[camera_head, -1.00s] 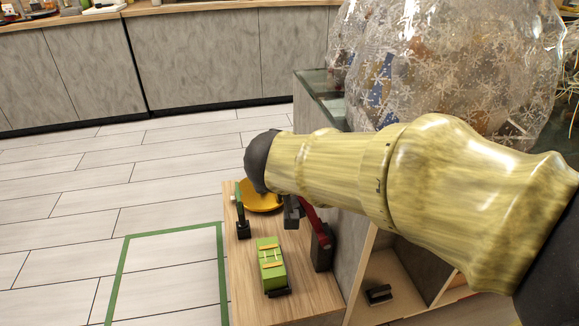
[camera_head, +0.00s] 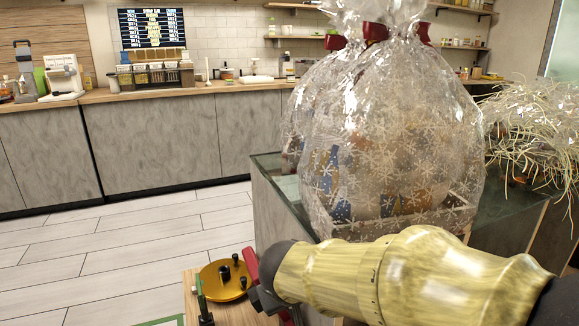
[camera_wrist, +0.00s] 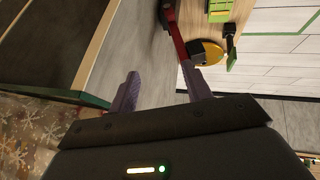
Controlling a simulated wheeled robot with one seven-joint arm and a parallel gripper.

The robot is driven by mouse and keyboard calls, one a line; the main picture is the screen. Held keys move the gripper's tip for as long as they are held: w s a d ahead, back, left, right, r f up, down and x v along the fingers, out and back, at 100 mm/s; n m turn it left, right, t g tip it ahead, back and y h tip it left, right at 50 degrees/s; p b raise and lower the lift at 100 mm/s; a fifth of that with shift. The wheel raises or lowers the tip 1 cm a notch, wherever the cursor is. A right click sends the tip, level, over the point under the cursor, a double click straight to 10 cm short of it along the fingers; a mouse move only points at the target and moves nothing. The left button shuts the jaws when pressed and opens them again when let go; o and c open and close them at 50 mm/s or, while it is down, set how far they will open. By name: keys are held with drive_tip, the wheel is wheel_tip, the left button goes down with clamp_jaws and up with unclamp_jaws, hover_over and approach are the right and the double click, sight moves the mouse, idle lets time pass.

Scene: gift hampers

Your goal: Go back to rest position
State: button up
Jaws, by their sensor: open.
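My gripper (camera_wrist: 160,72) is open and empty in the wrist view, with its two purple-grey fingers apart. It points down past a wooden side table (camera_wrist: 222,50). A red and black tool (camera_wrist: 179,46) lies on that table close to the right finger; I cannot tell whether they touch. In the head view my yellow arm crosses the lower right and hides most of the gripper. The red part of the tool (camera_head: 250,263) shows just beyond the arm's dark end.
Gift hampers in clear snowflake wrap (camera_head: 385,140) stand on a glass-topped counter (camera_head: 268,163) close above my arm. A round golden device (camera_head: 224,280) sits on the side table. Straw filling (camera_head: 535,140) is at right. The tiled floor (camera_head: 130,245) at left is clear.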

drive_tip(key=s+d+f+m+g+p, duration=0.1)
drive_tip(key=s+d+f+m+g, duration=0.15)
drive_tip(key=s+d+f, duration=0.4)
drive_tip(key=s+d+f+m+g+p, duration=0.2)
drive_tip(key=d+f+m, duration=0.1)
drive_tip(key=d, duration=0.6)
drive_tip(key=w+d+p+v, duration=0.1)
drive_tip(key=w+p+v, duration=0.2)
drive_tip(key=p+v, duration=1.5)
drive_tip(key=w+d+r+p+v, duration=0.1)
drive_tip(key=w+p+v, duration=0.3)
drive_tip(key=p+v, duration=1.5)
drive_tip(key=shift+w+r+y+p, duration=0.3)
drive_tip(key=shift+w+r, duration=0.05)
drive_tip(key=shift+r, duration=0.25)
drive_tip(key=shift+n, duration=0.25)
